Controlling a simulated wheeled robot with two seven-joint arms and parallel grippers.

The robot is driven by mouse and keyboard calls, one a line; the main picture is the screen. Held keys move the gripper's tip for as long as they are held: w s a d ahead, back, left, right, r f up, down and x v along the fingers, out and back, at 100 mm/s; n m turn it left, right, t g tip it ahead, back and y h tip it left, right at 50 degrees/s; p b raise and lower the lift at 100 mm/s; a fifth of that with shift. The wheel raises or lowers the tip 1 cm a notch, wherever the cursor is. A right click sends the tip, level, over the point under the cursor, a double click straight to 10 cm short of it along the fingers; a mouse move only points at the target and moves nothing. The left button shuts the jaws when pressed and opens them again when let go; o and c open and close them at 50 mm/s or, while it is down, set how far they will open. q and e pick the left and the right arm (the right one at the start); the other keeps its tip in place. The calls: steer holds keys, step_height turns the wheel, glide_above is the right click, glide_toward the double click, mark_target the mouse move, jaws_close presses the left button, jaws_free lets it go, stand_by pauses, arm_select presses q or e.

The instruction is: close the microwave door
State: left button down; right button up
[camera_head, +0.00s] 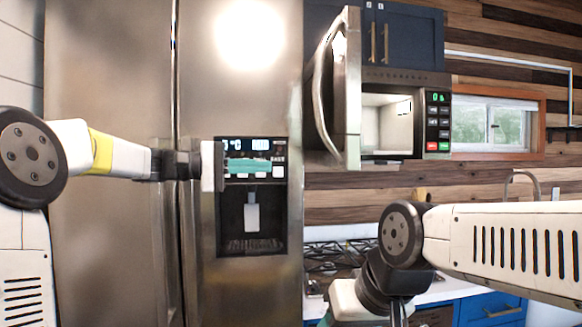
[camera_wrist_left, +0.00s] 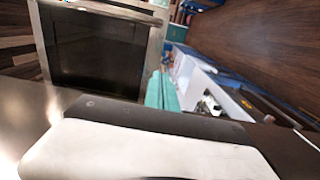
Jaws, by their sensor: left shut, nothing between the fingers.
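The microwave (camera_head: 395,115) is mounted at the upper right in the head view, its lit inside showing. Its steel door (camera_head: 345,85) stands wide open, swung out toward me, with a curved handle (camera_head: 318,90) on its left side. A steel-framed dark panel (camera_wrist_left: 95,50) in the left wrist view looks like the outer face of this door. My left gripper (camera_head: 248,164) is shut and empty in front of the fridge, left of and lower than the door and apart from it. Its teal fingers (camera_wrist_left: 162,90) also show in the wrist view.
The steel fridge (camera_head: 110,240) with its water dispenser (camera_head: 251,235) fills the left and middle. A stove (camera_head: 335,258) lies below the microwave, partly hidden by my right arm. Blue cabinets (camera_head: 408,40) hang above the microwave.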

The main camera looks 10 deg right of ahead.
mark_target(330, 165)
arm_select(q)
steer(key=d, duration=1.4)
steer(key=shift+w+r, duration=0.1)
steer(key=shift+w, duration=0.05)
